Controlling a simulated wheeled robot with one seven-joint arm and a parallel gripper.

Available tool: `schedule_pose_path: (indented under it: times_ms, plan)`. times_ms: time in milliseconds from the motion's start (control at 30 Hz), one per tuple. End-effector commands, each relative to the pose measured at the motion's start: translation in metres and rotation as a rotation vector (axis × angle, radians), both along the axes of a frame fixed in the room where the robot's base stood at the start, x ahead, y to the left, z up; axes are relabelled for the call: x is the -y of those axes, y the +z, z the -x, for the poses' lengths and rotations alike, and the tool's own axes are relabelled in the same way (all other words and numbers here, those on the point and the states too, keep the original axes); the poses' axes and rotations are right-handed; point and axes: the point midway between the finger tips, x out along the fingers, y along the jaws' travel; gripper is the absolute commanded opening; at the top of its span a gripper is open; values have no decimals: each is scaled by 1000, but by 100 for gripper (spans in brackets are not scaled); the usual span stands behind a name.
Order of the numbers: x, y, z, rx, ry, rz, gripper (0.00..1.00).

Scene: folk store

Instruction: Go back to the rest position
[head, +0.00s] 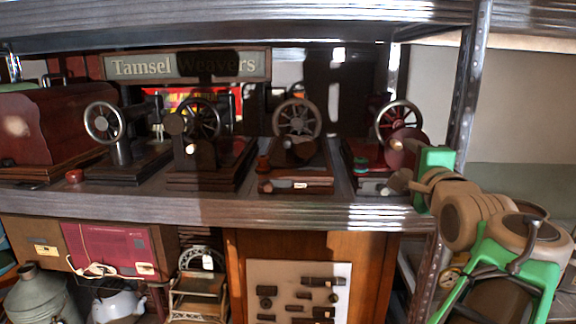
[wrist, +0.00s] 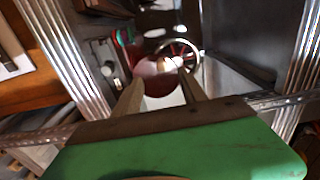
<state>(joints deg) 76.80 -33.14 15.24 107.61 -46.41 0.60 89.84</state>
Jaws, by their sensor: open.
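My gripper (wrist: 158,90) is open in the wrist view, with its two tan fingers apart and nothing held between them. Beyond the fingertips is a dark red machine with a spoked handwheel (wrist: 180,52). In the head view my gripper (head: 400,181) is at the right end of the shelf, in front of the rightmost machine with a handwheel (head: 399,121). I cannot tell from these views whether a finger touches it. My green and brown arm reaches in from the right, beside the metal post.
Several old sewing machines stand along the metal shelf (head: 120,205). A perforated metal post (head: 462,100) rises close beside my arm, and another shelf (head: 250,22) hangs above. Below are a white kettle (head: 118,300) and a wooden cabinet (head: 375,270). A plain wall (head: 525,105) lies to the right.

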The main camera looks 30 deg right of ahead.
Motion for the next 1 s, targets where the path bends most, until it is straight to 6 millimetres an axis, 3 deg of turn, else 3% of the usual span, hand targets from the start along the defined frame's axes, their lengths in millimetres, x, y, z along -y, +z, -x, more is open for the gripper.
schedule_pose_path:
  times_ms: [67,167,300,400,467,600,700,800,1000]
  plan:
    - [-9,-10,-13,-54,24,18,49]
    - [-39,-48,-45,-231,100,86,49]
    - [-115,-131,-85,-601,317,277,49]
    - [-180,-190,-88,-857,534,458,49]
    - [-220,-223,-80,-999,688,583,49]
    - [-306,-277,-29,-1240,1068,855,49]
    - [-340,-301,10,-1334,1274,994,49]
    - [-353,-312,31,-1375,1381,1068,49]
    - [-354,-316,36,-1384,1404,1083,49]
